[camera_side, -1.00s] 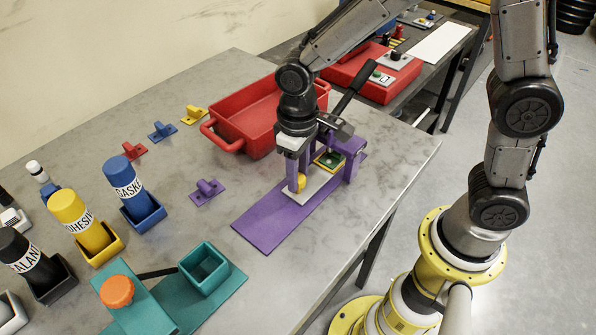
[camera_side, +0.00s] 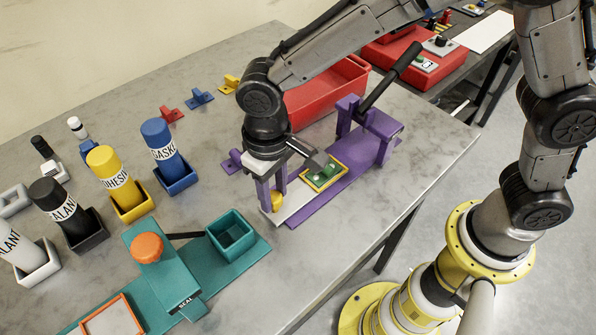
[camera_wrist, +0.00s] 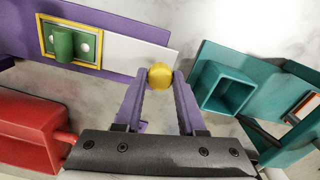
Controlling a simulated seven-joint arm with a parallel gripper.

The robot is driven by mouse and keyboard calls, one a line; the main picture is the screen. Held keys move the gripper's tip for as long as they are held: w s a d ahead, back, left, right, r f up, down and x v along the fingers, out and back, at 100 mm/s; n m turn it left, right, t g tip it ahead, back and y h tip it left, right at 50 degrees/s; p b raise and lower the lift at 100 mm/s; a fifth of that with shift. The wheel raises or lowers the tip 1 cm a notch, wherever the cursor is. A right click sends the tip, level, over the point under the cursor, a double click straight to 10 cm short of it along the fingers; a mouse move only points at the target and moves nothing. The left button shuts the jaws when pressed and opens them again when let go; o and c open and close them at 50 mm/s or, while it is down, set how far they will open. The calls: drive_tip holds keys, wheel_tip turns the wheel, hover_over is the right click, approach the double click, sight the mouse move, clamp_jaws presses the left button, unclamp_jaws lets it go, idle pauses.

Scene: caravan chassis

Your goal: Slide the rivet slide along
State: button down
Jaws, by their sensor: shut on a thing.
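The rivet slide (camera_side: 295,211) is a pale flat plate on a long purple base (camera_side: 345,184). It carries a yellow-framed nest (camera_side: 341,166) with a green part (camera_side: 319,176) and has a yellow knob (camera_side: 278,203) at its near end. In the wrist view the slide (camera_wrist: 135,55) runs left from the knob (camera_wrist: 160,77). My gripper (camera_side: 272,192) is shut on the knob, with a purple finger on each side of it (camera_wrist: 160,80). The nest lies out in front of the purple press frame (camera_side: 388,140), which has a black lever (camera_side: 392,77).
A red bin (camera_side: 318,100) stands behind my gripper. A teal fixture (camera_side: 185,255) with an open box (camera_side: 230,235) is at the front left. Labelled bottles in holders (camera_side: 160,150) stand at left. Bare table lies between the purple base and the teal fixture.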

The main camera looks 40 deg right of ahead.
drive_tip(key=shift+w+a+r, duration=0.1)
drive_tip(key=shift+a+r, duration=0.05)
drive_tip(key=shift+a, duration=0.25)
drive_tip(key=c, duration=0.8)
unclamp_jaws()
drive_tip(key=shift+a, duration=0.1)
drive_tip(key=o, duration=0.3)
drive_tip(key=shift+d, duration=0.2)
wheel_tip(320, 180, up, 14)
